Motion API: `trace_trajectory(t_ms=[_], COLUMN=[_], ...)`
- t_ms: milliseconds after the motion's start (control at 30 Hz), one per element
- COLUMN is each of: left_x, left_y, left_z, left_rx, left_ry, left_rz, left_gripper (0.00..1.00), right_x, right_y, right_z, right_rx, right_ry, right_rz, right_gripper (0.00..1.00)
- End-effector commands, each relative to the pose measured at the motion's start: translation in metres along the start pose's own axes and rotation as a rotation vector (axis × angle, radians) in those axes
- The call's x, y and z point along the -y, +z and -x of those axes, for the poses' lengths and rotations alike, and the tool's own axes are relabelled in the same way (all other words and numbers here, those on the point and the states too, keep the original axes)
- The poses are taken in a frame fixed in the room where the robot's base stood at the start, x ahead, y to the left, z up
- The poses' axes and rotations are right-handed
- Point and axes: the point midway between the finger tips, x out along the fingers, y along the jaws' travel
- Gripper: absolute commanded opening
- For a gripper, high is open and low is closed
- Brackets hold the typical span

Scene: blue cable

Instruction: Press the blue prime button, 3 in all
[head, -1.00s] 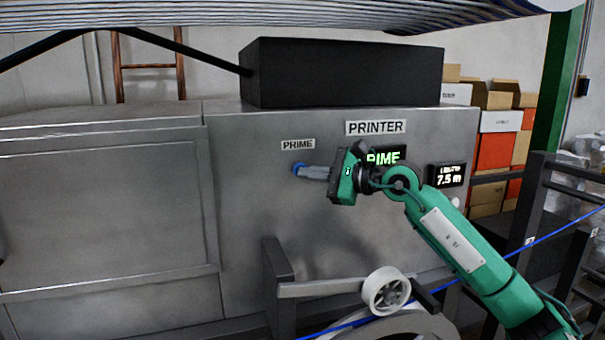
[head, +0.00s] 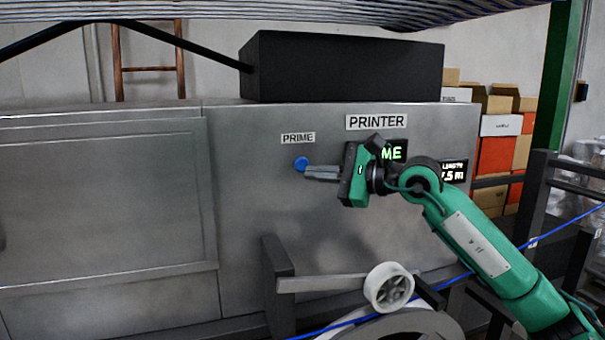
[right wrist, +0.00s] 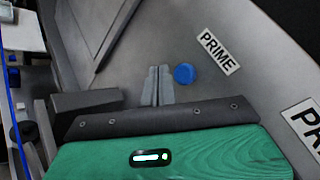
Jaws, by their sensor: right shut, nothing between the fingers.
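The round blue prime button (head: 301,164) sits on the grey printer panel, below the PRIME label (head: 298,139). It also shows in the right wrist view (right wrist: 184,74), just right of the fingertips. My right gripper (head: 307,173) is shut and empty. Its fingertips are slightly below and right of the button in the head view, and the button's face shows uncovered. A gap between fingertips and button shows in the wrist view. The green-lit display (head: 393,151) ends in "ME", the rest hidden behind my gripper. My left gripper is not in view.
The length display (head: 455,171) is partly covered by my right arm and reads ".5 m". A white spool (head: 389,287) and a grey bar (head: 320,283) stand in front of the panel below. A blue cable (head: 330,327) crosses low. The panel left of the button is clear.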

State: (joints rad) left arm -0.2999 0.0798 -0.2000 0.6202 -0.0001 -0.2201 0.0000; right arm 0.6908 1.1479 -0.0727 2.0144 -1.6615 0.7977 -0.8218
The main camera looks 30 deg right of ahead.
Motion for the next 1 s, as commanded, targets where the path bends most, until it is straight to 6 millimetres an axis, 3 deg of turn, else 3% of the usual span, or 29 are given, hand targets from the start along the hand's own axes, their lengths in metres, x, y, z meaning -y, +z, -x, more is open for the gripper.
trace_trajectory(t_ms=[233, 1000], left_x=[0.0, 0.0], left_y=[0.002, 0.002], left_z=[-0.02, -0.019], left_rx=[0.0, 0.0], left_ry=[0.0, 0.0], left_rz=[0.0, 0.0], left_gripper=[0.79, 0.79], right_x=[-0.012, -0.012], right_y=[0.01, 0.013], right_z=[0.015, 0.017], right_rx=[0.001, 0.0], right_ry=[-0.001, -0.001], right_rz=[0.001, -0.001], right_gripper=[0.0, 0.0])
